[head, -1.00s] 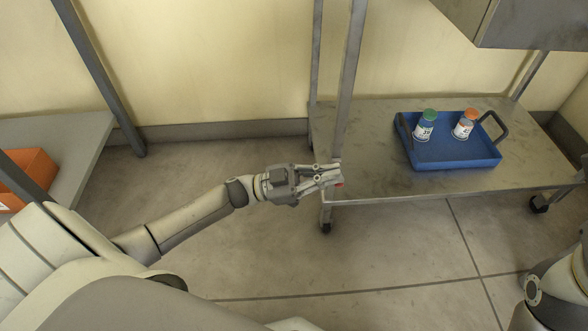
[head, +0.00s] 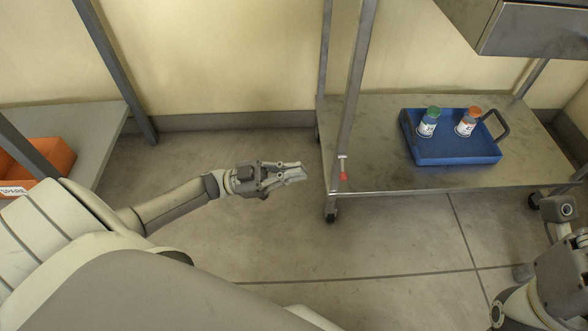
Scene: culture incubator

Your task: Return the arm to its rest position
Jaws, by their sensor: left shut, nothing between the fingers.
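My left gripper (head: 303,173) is shut and empty at the end of my left arm, which reaches in from the left over the floor. It points right and is apart from the cart's left post. My right arm shows at the lower right edge, with its lower part out of frame. I cannot make out the right gripper's fingers.
A metal cart (head: 380,178) on castors stands at the right. On its shelf sits a blue tray (head: 455,152) with a green-capped bottle (head: 428,122) and an orange-capped bottle (head: 468,122). A metal box (head: 530,28) is above. An orange bin (head: 52,153) stands on a left shelf (head: 100,130).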

